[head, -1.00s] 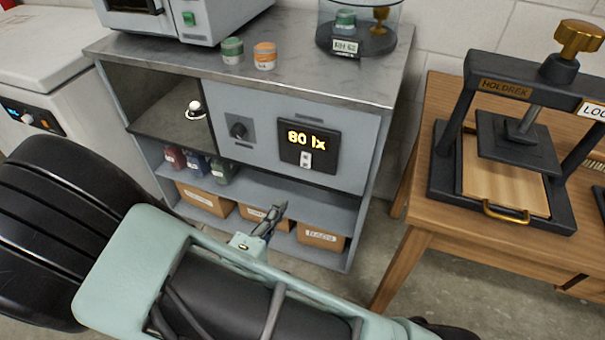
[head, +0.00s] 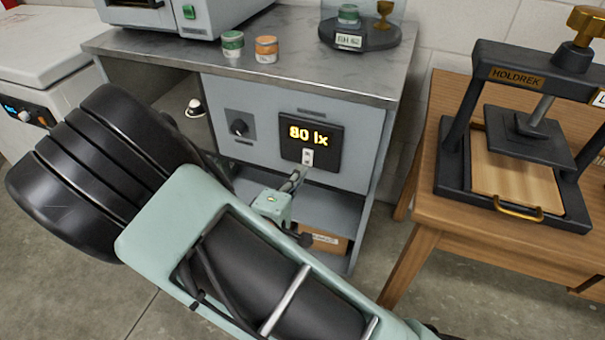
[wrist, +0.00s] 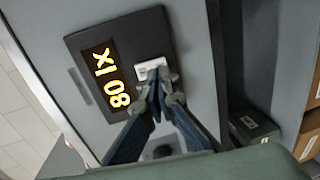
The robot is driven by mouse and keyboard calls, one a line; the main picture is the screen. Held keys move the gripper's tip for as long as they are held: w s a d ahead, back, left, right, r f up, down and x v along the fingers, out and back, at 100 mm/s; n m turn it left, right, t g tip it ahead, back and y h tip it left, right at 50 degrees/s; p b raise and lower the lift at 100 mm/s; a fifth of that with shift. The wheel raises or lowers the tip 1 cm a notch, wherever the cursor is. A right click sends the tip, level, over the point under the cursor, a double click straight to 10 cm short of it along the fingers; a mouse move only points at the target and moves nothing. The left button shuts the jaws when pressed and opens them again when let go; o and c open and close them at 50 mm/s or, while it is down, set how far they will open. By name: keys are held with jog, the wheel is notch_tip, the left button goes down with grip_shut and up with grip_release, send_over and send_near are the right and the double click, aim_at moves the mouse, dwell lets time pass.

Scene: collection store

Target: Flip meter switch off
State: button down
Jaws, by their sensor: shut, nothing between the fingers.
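The meter (head: 311,143) is a black panel on the grey cabinet front, with "80 lx" lit in yellow. Its small pale switch (head: 308,157) sits below the digits. In the wrist view the meter (wrist: 138,36) appears turned, and the switch plate (wrist: 151,68) shows just beyond my fingertips. My gripper (head: 298,176) is shut and empty, just below the switch in the head view. In the wrist view my gripper (wrist: 160,80) overlaps the plate's lower edge, hiding part of it. I cannot tell whether the fingertips touch the switch or which way its lever points.
A dark knob (head: 239,127) is left of the meter. Two small jars, one green (head: 232,43) and one orange (head: 266,49), stand on the cabinet top (head: 300,72). A wooden table (head: 440,190) with a black press (head: 520,130) stands to the right. Boxes sit on the lower shelf.

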aim_at(308, 163)
jog(key=shift+b+x, duration=0.3)
jog(key=shift+x, duration=1)
jog(key=shift+w+d+f+t+b, duration=0.15)
jog(key=shift+w+f+t+b, duration=0.15)
jog(key=shift+t+b, duration=0.1)
jog(key=shift+r, duration=0.15)
